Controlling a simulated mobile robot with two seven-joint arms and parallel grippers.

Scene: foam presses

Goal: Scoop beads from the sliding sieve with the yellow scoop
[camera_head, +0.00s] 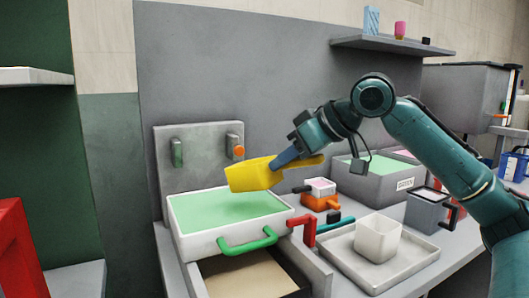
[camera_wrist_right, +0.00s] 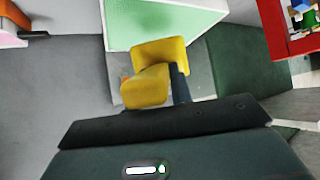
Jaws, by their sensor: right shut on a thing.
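The yellow scoop (camera_head: 252,174) is held in my right gripper (camera_head: 288,158), above the back right part of the sliding sieve. The gripper is shut on the scoop's handle. The sieve is a white-framed tray (camera_head: 208,241) with light green beads (camera_head: 225,210) and a green handle (camera_head: 248,242) at its front. The scoop (camera_wrist_right: 155,75) also shows in the right wrist view, with the sieve (camera_wrist_right: 185,42) beyond it. The scoop is apart from the beads in the head view; its inside cannot be seen well. My left gripper is not in view.
A drawer (camera_head: 245,280) stands open below the sieve. To the right are a red clamp-like part (camera_head: 303,228), an orange block (camera_head: 319,202), a white cup (camera_head: 377,238) on a grey tray (camera_head: 350,262), and a grey bin (camera_head: 372,186). A red frame (camera_head: 20,250) stands at far left.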

